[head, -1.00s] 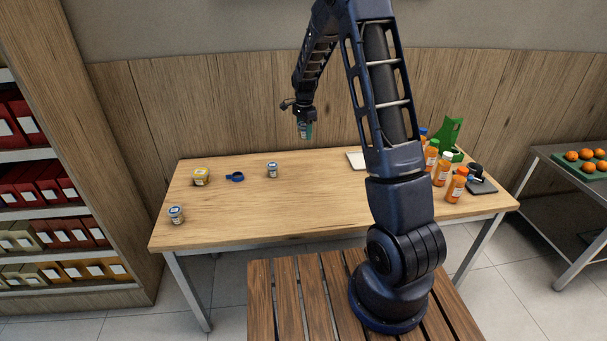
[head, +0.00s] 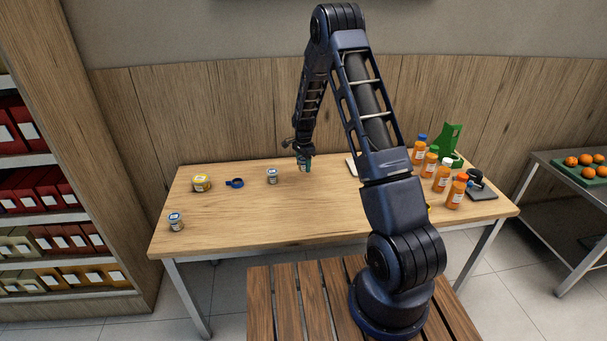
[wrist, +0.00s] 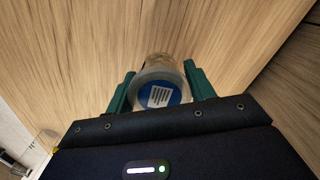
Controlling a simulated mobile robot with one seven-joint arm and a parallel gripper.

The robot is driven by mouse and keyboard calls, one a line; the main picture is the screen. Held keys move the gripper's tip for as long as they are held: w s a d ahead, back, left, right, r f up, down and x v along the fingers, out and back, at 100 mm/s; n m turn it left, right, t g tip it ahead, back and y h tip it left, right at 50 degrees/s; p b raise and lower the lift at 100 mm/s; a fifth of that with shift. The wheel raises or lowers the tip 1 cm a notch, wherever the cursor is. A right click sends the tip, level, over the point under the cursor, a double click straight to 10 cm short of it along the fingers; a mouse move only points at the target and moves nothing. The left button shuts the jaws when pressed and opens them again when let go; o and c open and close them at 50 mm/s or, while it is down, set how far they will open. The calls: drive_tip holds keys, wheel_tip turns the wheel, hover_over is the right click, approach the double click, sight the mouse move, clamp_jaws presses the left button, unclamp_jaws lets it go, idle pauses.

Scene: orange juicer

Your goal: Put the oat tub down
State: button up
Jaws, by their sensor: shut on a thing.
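My gripper (head: 304,161) is low over the back middle of the wooden table (head: 250,218). In the wrist view its two green fingers (wrist: 160,92) are shut on the sides of a clear round tub (wrist: 160,66) with a blue label, which I take to be the oat tub. In the head view the fingers mostly hide the held tub. I cannot tell whether its base touches the table.
A small jar (head: 272,176) stands just left of my gripper. A yellow-labelled tub (head: 202,183), a blue ring-shaped item (head: 235,183) and another jar (head: 176,221) are further left. Orange bottles (head: 442,178) and a green stand (head: 448,143) are at the right. The front middle is clear.

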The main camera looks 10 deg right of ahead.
sight(303, 179)
drive_tip(key=shift+f, duration=2.6)
drive_tip(key=shift+f, duration=0.15)
drive_tip(key=o, duration=1)
